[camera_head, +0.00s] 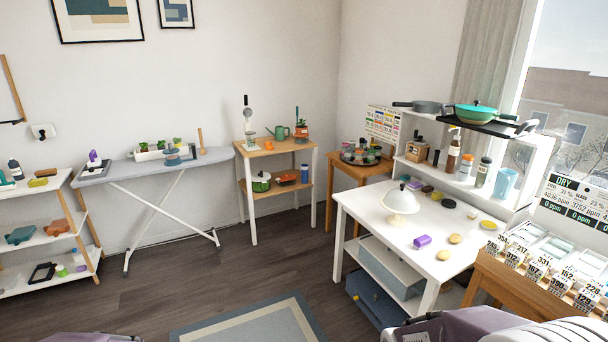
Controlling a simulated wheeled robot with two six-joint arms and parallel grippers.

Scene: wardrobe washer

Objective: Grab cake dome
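A white cake dome (400,201) with a small dark knob on top stands upright on the white table (378,228) at the right. A pale rim or base shows under it, and I cannot tell whether anything is inside. Neither of my grippers is in view. Only purple-grey parts, probably of my arms, show at the bottom edge, well apart from the dome.
A purple block (422,241) and yellow round items lie in front of the dome. A white shelf (462,180) with bottles and pans stands behind. A wooden table (487,279) with price cards is at right. The floor left of the white table is open, with a rug (250,325).

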